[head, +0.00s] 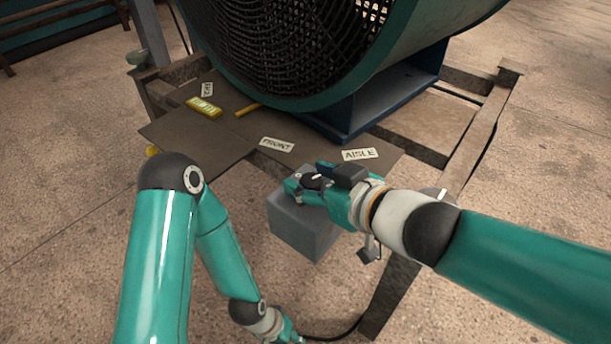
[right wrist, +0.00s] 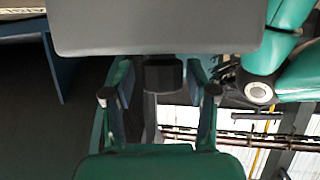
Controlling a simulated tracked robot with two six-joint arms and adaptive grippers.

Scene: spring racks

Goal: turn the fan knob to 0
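The fan knob is a dark round knob (head: 315,181) on top of a grey box (head: 303,228), in front of the fan. My right gripper (head: 312,182) is at the box top with its fingers either side of the knob. In the right wrist view the black knob (right wrist: 163,74) stands out from the grey box face (right wrist: 155,28) between the two fingers (right wrist: 162,82). A narrow gap shows beside the knob, so the fingers look open around it. The knob's pointer and scale cannot be read. My left gripper (head: 284,334) is low at the bottom edge, partly cut off.
A large green fan with a dark grille (head: 290,45) stands on a blue base (head: 385,98) behind the box. Labels FRONT (head: 276,145) and AISLE (head: 360,154) lie on plates nearby. A yellow item (head: 204,107) lies farther left. A rusty frame (head: 484,125) runs at right.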

